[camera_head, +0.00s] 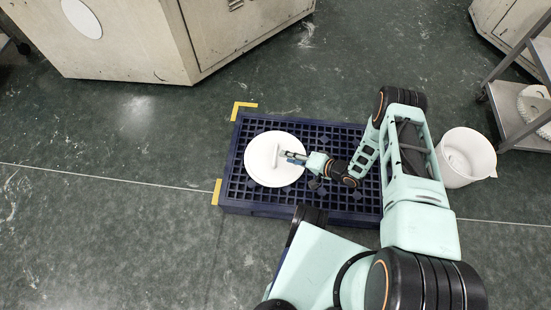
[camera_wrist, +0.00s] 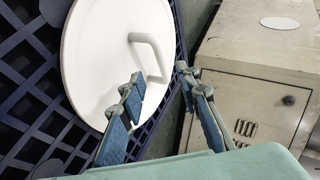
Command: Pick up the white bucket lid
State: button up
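The white bucket lid (camera_head: 259,174) is a round disc lying on the left part of a dark blue grid pallet (camera_head: 330,206). A raised white bar handle (camera_head: 274,155) stands at its middle. The lid (camera_wrist: 92,62) and its handle (camera_wrist: 151,56) also show in the wrist view. My gripper (camera_head: 286,156) is over the lid's right half, close to the handle. In the wrist view my gripper (camera_wrist: 159,72) is open, with its blue-padded fingers apart and nothing held. The handle appears just beyond the fingertips; I cannot tell whether they touch it.
A white bucket (camera_head: 465,157) stands on the floor right of the pallet. A beige cabinet (camera_head: 120,45) is at the upper left. A metal shelf cart (camera_head: 515,110) is at the right edge. Yellow corner marks (camera_head: 216,192) lie by the pallet. Floor left of it is clear.

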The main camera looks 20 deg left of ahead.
aim_at(279, 157)
jog(key=x, duration=0.2)
jog(key=b+x, duration=0.1)
jog(key=x, duration=0.1)
jog(key=w+b+x, duration=0.1)
jog(key=x, duration=0.1)
jog(key=shift+a+r, duration=0.2)
grip_shut()
